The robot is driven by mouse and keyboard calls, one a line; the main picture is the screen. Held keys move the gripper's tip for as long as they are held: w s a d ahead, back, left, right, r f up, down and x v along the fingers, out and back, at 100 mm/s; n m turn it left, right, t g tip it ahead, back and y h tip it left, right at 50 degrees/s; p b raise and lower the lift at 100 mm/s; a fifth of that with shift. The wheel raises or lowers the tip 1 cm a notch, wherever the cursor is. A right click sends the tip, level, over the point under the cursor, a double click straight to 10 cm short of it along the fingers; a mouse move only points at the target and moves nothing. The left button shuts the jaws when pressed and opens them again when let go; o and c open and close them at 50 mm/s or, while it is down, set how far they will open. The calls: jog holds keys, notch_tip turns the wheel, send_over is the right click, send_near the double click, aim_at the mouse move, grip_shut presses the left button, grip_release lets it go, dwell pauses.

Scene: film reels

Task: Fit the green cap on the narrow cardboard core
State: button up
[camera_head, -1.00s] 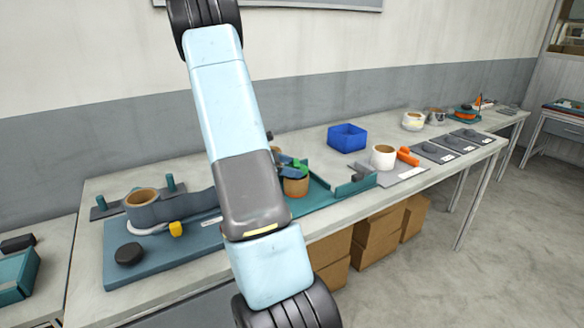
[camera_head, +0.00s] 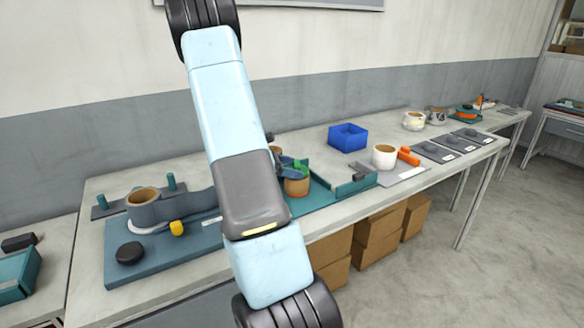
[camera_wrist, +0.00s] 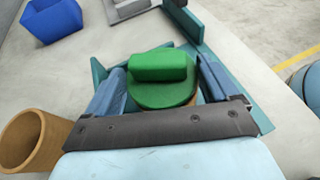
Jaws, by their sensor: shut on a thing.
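The green cap (camera_wrist: 160,80), a disc with a raised block grip, lies between the two blue fingers of my gripper (camera_wrist: 162,88) in the wrist view. The fingers are shut on the cap from both sides. Tan cardboard of a core (camera_wrist: 193,101) shows just under the cap's edge; whether the cap is fully seated cannot be told. In the head view the cap (camera_head: 302,164) shows above this core (camera_head: 297,187), with a blue finger close beside it. Another open cardboard core (camera_wrist: 32,140) stands at the left of the wrist view.
A teal tray with low walls (camera_head: 325,200) lies under the core. A blue bin (camera_head: 347,137) and a white roll (camera_head: 384,156) stand to the right. A blue-grey board (camera_head: 165,262) with a wide core (camera_head: 142,196) and a black knob (camera_head: 130,253) lies at left.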

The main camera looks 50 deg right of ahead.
jog(key=shift+f, duration=0.15)
jog(key=o, duration=0.8)
jog(key=shift+c, duration=0.2)
jog(key=v, duration=1.1)
dwell(0.8)
jog(key=s+a+r+m+t+y, duration=0.3)
jog(key=s+a+r, duration=0.3)
jog(key=a, duration=0.5)
jog(key=s+a+r+m+t+y, duration=0.4)
jog(key=s+a+r+t, duration=0.2)
jog(key=a, duration=0.6)
jog(key=s+a+r+m+t+y, duration=0.3)
jog(key=s+a+r, duration=0.3)
jog(key=a, duration=0.5)
jog(key=shift+s+a+m+t+y, duration=0.25)
jog(key=shift+s+m+t+y, duration=0.2)
jog(key=shift+s+t, duration=0.3)
